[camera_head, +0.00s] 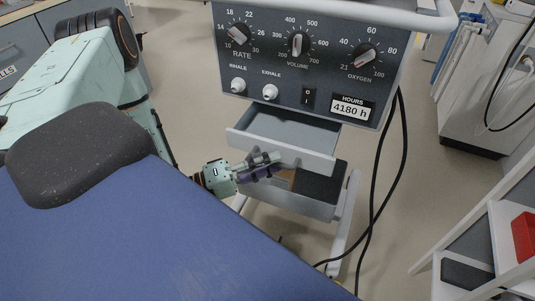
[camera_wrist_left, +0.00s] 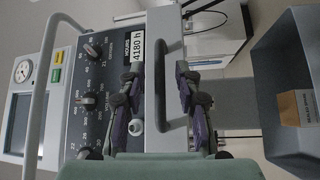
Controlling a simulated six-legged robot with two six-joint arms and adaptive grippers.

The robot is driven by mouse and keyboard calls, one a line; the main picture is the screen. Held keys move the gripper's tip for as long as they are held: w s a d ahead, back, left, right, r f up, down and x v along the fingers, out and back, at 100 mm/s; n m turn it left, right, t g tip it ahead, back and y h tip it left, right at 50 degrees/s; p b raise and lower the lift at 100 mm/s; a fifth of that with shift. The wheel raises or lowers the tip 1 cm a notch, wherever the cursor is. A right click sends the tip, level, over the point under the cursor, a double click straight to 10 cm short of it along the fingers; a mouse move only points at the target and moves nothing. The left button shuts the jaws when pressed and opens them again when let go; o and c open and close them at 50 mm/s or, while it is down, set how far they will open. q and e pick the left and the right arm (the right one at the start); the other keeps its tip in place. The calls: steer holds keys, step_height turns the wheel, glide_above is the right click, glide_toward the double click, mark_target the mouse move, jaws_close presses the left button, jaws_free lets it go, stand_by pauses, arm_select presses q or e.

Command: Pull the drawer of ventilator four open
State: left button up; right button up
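The ventilator (camera_head: 300,75) has a dark dial panel with an hours label reading 4180 h; no unit number shows. Its grey drawer (camera_head: 318,160) stands partly out under the panel, with some of its empty-looking inside showing. My left gripper (camera_head: 268,165) is at the drawer front. In the left wrist view, the drawer's bar handle (camera_wrist_left: 178,90) lies between the two fingers of that gripper (camera_wrist_left: 158,85). The fingers are apart, with a gap on the panel side; the other finger is close to the bar, and contact cannot be told. My right gripper is not in view.
A grey basket (camera_head: 300,206) below the drawer holds a brown box (camera_wrist_left: 297,108). Black cables (camera_head: 375,190) hang at the ventilator's right. A white shelf unit (camera_head: 490,240) with a red box (camera_head: 524,237) stands at the right. Bare floor lies between.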

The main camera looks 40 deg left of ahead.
arm_select(q)
steer(key=r+v, duration=0.1)
steer(key=v, duration=0.6)
steer(key=shift+s+f, duration=0.2)
steer(key=shift+f, duration=0.35)
steer(key=shift+a, duration=0.1)
step_height(320, 180, down, 13)
steer(key=w+d+m+g+y, duration=0.1)
steer(key=d+m+g+y, duration=0.1)
steer(key=g+y, duration=0.45)
steer(key=s+d+f+m+g+y, duration=0.1)
steer(key=s+d+m+g+y, duration=0.1)
steer(key=s, duration=0.5)
steer(key=s+d+f+m+g+y, duration=0.2)
steer(key=s+d+m+g, duration=0.3)
steer(key=s+g, duration=0.2)
steer(key=shift+s+d+y, duration=0.3)
steer(key=shift+s+y, duration=0.05)
steer(key=shift+s, duration=0.45)
